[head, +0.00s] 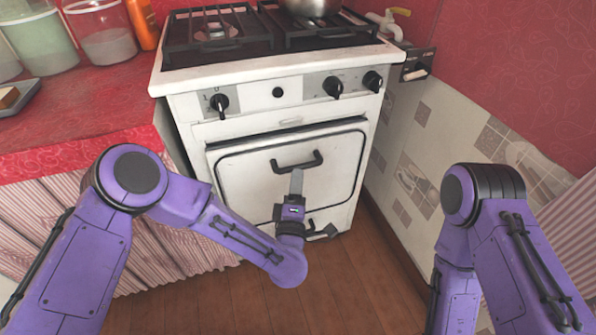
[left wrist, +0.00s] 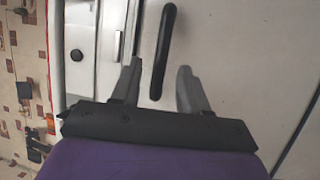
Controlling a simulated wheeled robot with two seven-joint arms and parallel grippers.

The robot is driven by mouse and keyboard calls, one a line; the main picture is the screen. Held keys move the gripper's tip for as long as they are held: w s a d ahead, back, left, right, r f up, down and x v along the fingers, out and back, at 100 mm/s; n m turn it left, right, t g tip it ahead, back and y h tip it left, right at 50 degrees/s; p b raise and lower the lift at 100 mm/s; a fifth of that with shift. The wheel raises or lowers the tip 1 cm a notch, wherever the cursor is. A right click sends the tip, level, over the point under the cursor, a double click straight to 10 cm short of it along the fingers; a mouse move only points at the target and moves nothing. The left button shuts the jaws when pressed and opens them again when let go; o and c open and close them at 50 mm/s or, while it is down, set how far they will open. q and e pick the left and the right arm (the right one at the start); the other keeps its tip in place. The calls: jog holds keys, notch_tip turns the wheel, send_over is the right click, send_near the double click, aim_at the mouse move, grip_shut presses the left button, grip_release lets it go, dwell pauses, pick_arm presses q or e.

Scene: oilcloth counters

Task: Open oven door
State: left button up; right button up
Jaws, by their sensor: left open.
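The white oven (head: 285,115) has a front door (head: 250,180) that looks shut, with a dark seal line around it. A black bar handle (head: 290,165) is on the upper part of the door. My left gripper (head: 297,175) is in front of the door, its fingers reaching up to the handle. In the left wrist view the gripper (left wrist: 158,70) is open, with one grey finger on each side of the black handle (left wrist: 164,40). Gaps show between the fingers and the handle. My right arm is at the right; its gripper is out of view.
Black knobs (head: 219,102) line the panel above the door. A pot (head: 310,6) stands on the stove top. A red counter (head: 85,110) with jars (head: 98,30) is at the left. A tiled wall (head: 425,170) is close on the right. The wooden floor (head: 365,280) in front is clear.

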aim_at(298, 165)
pick_arm(q)
jog(key=x, duration=0.5)
jog(key=shift+w, duration=0.35)
pick_arm(e)
jog(key=shift+f, duration=0.3)
